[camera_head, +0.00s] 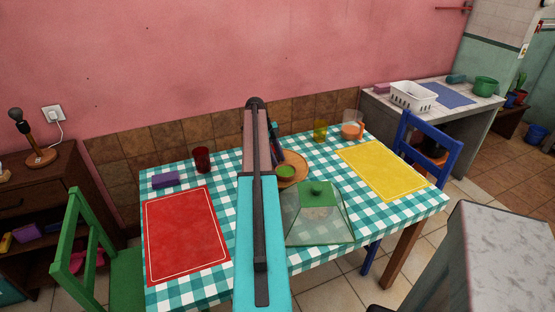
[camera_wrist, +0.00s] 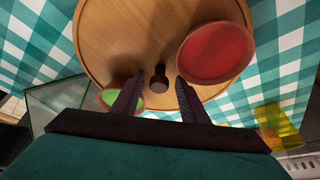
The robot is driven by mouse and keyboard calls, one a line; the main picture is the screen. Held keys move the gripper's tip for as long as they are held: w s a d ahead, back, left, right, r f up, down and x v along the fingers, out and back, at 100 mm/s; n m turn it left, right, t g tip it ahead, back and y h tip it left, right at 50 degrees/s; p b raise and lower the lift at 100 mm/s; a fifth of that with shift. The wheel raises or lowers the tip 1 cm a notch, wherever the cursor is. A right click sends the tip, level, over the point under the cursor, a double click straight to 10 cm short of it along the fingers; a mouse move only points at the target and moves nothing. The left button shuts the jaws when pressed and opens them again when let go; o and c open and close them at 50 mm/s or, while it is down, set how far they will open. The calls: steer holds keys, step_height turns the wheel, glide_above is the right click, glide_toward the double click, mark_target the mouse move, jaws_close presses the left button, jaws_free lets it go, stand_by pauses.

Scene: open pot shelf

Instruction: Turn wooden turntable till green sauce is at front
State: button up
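The wooden turntable (camera_head: 300,160) stands on the checkered table, partly hidden behind my arm; it fills much of the wrist view (camera_wrist: 120,35). The green sauce bowl (camera_head: 286,172) shows beside my arm; in the wrist view its green surface (camera_wrist: 112,97) is partly covered by my left finger. A red sauce bowl (camera_wrist: 216,52) sits on the turntable at the right of the wrist view. A short dark peg (camera_wrist: 160,77) stands up from the turntable. My gripper (camera_wrist: 160,78) is open, its two fingers apart on either side of the peg, with visible gaps.
A glass cover with a green knob (camera_head: 317,212) stands close in front of the turntable. A yellow cup (camera_head: 320,130) and an orange-filled jug (camera_head: 352,126) stand behind right. A dark red cup (camera_head: 201,160), purple block (camera_head: 165,179), red mat (camera_head: 185,235) and yellow mat (camera_head: 384,170) lie around.

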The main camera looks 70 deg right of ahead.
stand_by(0.3)
steer(key=shift+w+r, duration=0.25)
steer(key=shift+r, duration=0.2)
steer(key=b+v, duration=0.2)
steer(key=v, duration=1)
steer(key=shift+w+r, duration=0.15)
steer(key=shift+r, duration=0.2)
